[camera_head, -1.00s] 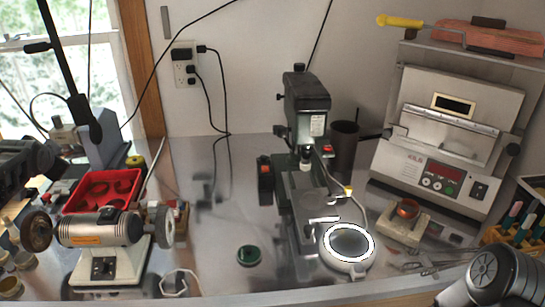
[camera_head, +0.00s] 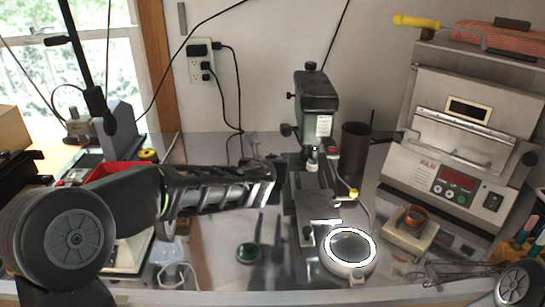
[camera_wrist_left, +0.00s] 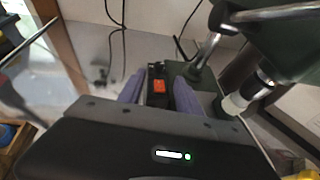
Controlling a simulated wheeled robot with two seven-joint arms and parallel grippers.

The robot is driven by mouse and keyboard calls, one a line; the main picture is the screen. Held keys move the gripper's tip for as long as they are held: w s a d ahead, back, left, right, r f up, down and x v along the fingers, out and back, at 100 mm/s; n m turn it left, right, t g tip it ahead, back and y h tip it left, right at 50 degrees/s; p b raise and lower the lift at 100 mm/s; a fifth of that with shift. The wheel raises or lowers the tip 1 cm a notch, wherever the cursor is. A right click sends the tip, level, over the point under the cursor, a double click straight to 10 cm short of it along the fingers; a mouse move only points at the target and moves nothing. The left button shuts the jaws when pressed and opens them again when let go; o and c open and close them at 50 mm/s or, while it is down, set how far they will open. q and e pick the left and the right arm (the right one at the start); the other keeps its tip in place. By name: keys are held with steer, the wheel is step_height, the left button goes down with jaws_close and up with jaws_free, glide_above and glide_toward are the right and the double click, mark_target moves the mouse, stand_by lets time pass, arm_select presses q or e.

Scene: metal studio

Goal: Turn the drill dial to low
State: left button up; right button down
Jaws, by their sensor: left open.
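The drill press (camera_head: 317,93) is a dark green machine standing upright in the middle of the bench. Its black control box with an orange-red face (camera_wrist_left: 158,86) shows in the left wrist view, between my two purple fingers; I cannot read any setting on it. In the head view my left arm hides this box. My left gripper (camera_head: 275,178) reaches in from the left, level with the drill's lower column. In the left wrist view the gripper (camera_wrist_left: 160,92) is open around the line of the box; contact cannot be told. My right gripper is out of view.
A ring-lit magnifier (camera_head: 349,252) stands in front of the drill. A green round dish (camera_head: 248,252) lies on the bench to its left. A dark cylinder (camera_head: 354,150) is behind the drill.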

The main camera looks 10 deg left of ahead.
mark_target(272, 155)
arm_select(q)
steer(key=shift+w, duration=0.1)
steer(key=p+x, duration=0.1)
steer(key=x, duration=0.6)
steer(key=shift+w+f, duration=0.15)
steer(key=shift+w, duration=0.15)
steer(key=shift+c, duration=0.5)
jaws_close()
